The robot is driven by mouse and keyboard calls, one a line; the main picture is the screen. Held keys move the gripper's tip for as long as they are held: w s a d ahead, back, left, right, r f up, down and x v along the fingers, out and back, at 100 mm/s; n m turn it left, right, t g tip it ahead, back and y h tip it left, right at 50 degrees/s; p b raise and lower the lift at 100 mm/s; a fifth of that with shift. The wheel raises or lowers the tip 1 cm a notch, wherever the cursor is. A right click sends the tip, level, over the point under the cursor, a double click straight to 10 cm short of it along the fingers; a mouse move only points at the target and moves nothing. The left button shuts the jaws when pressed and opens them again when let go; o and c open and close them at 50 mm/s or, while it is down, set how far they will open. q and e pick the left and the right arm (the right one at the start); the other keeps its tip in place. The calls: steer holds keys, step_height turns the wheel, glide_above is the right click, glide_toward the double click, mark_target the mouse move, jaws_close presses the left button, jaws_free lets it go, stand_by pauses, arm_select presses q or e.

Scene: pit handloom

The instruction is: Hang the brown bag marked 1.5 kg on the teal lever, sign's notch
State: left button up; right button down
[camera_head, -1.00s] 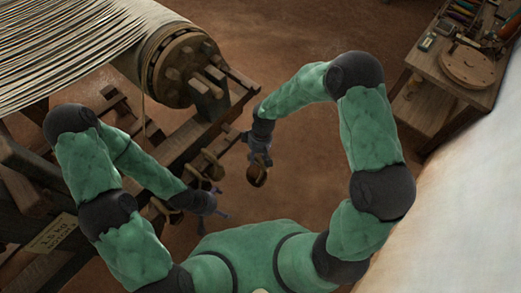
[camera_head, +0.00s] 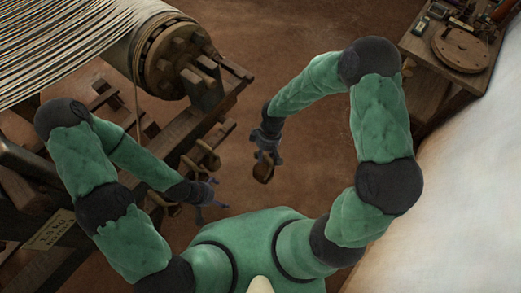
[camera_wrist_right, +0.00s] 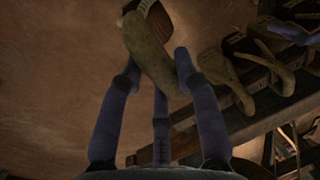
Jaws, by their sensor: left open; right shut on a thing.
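My right gripper (camera_head: 266,157) is shut on a brown bag (camera_head: 263,173), held in the air to the right of the loom. In the right wrist view the brown bag (camera_wrist_right: 150,50) sits between the fingertips of my right gripper (camera_wrist_right: 155,68); no weight marking on it can be read. My left gripper (camera_head: 218,197) is open and empty beside the loom's near end. A pale sign (camera_head: 50,230) with "1.5 KG" lettering is on the loom's frame at lower left. I cannot make out a teal lever or a notch.
The wooden loom (camera_head: 215,125) with its warp drum (camera_head: 165,55) fills the left. Several brown shapes hang along its side, also in the right wrist view (camera_wrist_right: 228,80). A work table (camera_head: 425,50) stands at upper right. The floor between (camera_head: 300,40) is clear.

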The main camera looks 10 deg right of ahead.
steer(key=s+d+r, duration=0.1)
steer(key=s+d, duration=0.4)
steer(key=s, duration=0.2)
steer(key=shift+d, duration=0.35)
stand_by(0.6)
stand_by(0.9)
